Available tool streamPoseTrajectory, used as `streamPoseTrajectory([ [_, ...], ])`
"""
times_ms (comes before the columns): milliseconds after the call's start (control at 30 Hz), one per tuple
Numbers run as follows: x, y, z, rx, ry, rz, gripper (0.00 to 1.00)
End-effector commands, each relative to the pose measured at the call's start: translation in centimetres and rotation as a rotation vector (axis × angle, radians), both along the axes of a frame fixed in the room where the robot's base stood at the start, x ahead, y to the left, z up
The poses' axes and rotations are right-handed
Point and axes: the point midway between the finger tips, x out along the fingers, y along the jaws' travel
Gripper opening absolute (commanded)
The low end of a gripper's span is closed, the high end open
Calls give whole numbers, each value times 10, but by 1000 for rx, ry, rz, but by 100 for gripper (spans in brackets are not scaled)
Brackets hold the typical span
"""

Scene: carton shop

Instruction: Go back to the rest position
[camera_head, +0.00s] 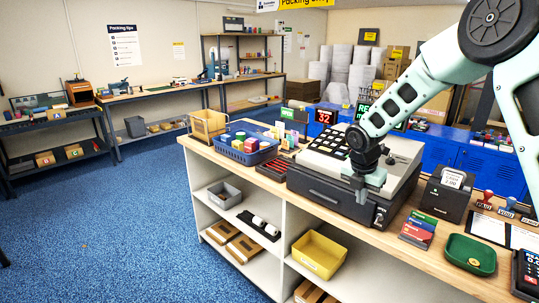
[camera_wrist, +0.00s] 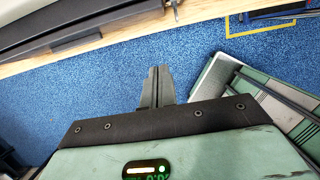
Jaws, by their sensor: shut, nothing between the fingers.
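My gripper (camera_head: 361,200) hangs from my pale green arm in the head view. It is above the counter's front edge, in front of the cash register (camera_head: 330,188). In the wrist view the two dark fingers (camera_wrist: 156,76) are together and empty, with blue floor behind them. The dark front of the register or its drawer lies along the top left of the wrist view. The fingertips are small and hard to make out in the head view.
On the wooden counter (camera_head: 455,262) stand a blue basket (camera_head: 245,150) of colored items, a black printer (camera_head: 447,192), a green tray (camera_head: 470,254) and a card terminal (camera_head: 526,275). A yellow bin (camera_head: 318,254) sits on the shelf below. Blue floor (camera_head: 120,225) is open at left.

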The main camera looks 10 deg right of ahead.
Motion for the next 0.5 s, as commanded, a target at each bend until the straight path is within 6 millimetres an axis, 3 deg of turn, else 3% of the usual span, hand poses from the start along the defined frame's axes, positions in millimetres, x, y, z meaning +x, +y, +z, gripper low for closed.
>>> streamPoseTrajectory([
  [133,-19,42,12,50,-20,-101,0],
  [233,-53,92,26,116,-36,-260,0],
  [400,-143,176,48,230,-33,-624,0],
  [500,-204,210,55,275,-22,-852,0],
])
